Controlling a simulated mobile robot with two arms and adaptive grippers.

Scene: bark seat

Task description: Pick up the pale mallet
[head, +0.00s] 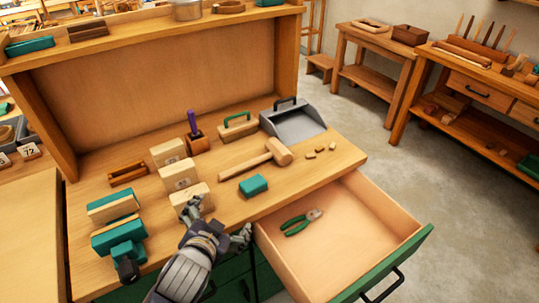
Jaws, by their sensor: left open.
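The pale mallet (278,152) lies on the wooden bench top, right of centre. Its round head is at the right and its handle points left toward the wooden blocks. My left gripper (218,221) is open and empty at the bench's front edge, in front of and to the left of the mallet, apart from it. One finger is close to the nearest pale block (189,198); I cannot tell if they touch. My right gripper is not in view.
A green block (253,186) lies in front of the mallet. A grey dustpan (294,122) and a green-handled wooden tool (238,127) are behind it. Small brown pieces (310,155) lie to its right. An open drawer (360,235) with pliers (298,224) juts out in front.

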